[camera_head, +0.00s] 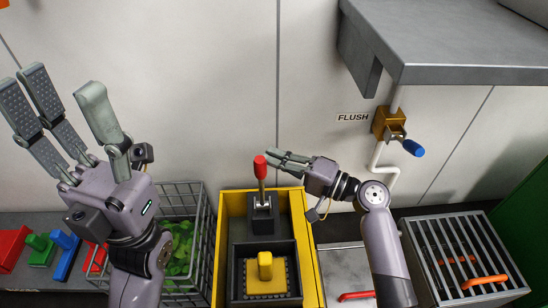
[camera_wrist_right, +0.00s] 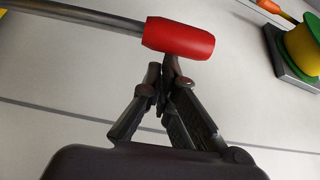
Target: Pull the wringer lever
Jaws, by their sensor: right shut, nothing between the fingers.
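The wringer lever is a metal rod with a red grip (camera_head: 260,167). It stands nearly upright from a dark block (camera_head: 263,215) at the back of the yellow wringer bucket (camera_head: 224,250). In the right wrist view the red grip (camera_wrist_right: 180,38) lies across the top, with its rod running off to the left. My right gripper (camera_head: 270,158) is shut and empty, its fingertips (camera_wrist_right: 167,68) right beside the grip. Whether they touch it I cannot tell. My left gripper (camera_head: 62,88) is open and empty, raised at the left, away from the lever.
A wire basket (camera_head: 200,190) with green things stands left of the bucket. A barred crate (camera_head: 450,240) is at the right. A valve with a blue handle (camera_head: 413,148) and a grey shelf (camera_head: 440,73) are on the right wall. Coloured blocks (camera_head: 66,255) lie at left.

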